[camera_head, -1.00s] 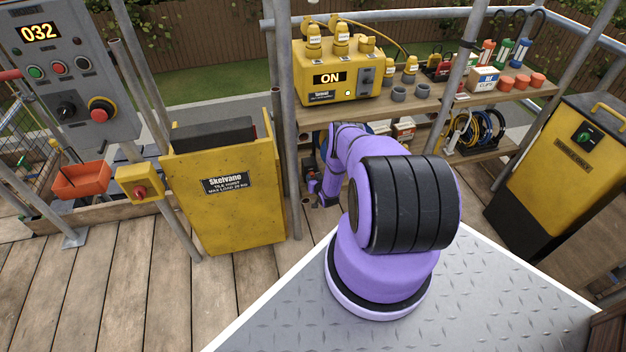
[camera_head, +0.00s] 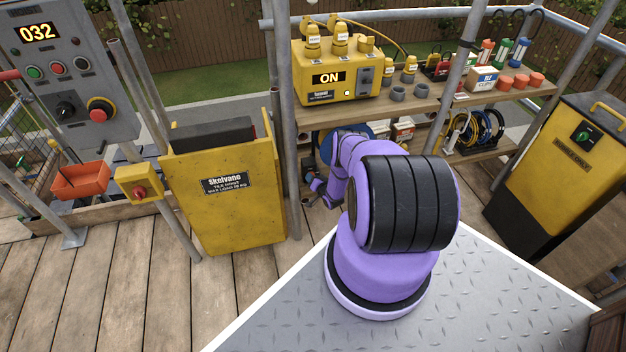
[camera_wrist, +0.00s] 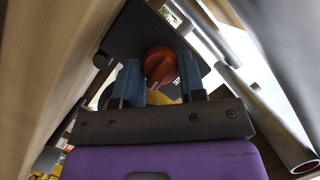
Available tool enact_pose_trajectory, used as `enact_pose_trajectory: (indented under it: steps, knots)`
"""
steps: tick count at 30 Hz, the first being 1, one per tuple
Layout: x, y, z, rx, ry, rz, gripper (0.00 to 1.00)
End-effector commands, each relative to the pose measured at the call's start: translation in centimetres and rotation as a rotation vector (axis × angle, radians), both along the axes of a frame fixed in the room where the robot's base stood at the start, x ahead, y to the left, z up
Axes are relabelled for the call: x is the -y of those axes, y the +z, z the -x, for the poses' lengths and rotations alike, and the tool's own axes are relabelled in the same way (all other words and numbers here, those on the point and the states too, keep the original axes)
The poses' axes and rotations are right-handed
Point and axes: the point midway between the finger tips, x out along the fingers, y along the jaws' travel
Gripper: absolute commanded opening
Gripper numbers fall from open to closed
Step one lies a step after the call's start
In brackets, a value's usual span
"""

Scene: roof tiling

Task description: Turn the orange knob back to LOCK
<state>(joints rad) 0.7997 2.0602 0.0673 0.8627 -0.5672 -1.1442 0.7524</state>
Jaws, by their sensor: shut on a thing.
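The orange knob (camera_wrist: 160,64) shows near the top middle of the wrist view, in front of a dark panel (camera_wrist: 134,36). My gripper (camera_wrist: 161,60) has its two blue-grey fingers on either side of the knob and is shut on it. The knob's lower part and any lettering around it are hidden or too small to read. In the head view my purple arm reaches away to the far side, and its wrist (camera_head: 318,184) is low beside the shelf. The orange knob cannot be made out there.
Scaffold poles (camera_wrist: 268,115) run close on the right in the wrist view. In the head view a yellow hoist box (camera_head: 228,215) stands left of my wrist. A wooden shelf (camera_head: 425,104) with a yellow ON unit (camera_head: 338,84) stands behind it.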

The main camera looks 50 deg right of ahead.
Motion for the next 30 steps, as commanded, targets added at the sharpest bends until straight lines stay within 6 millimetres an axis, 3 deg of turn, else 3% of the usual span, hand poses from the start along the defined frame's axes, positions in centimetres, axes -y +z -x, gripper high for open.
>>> enact_pose_trajectory:
  steps: [8, 9, 12, 23, 30]
  knots:
    - [0.2, 0.1, 0.0, 0.001, -0.002, 0.002, 0.14]
    - [0.2, 0.1, 0.0, 0.001, -0.002, 0.003, 0.40]
    - [0.2, 0.1, 0.0, 0.001, -0.002, 0.003, 0.61]
    - [0.0, 0.1, 0.3, -0.001, -0.001, 0.001, 0.61]
    - [-0.6, 0.6, 2.7, -0.001, -0.003, -0.001, 0.61]
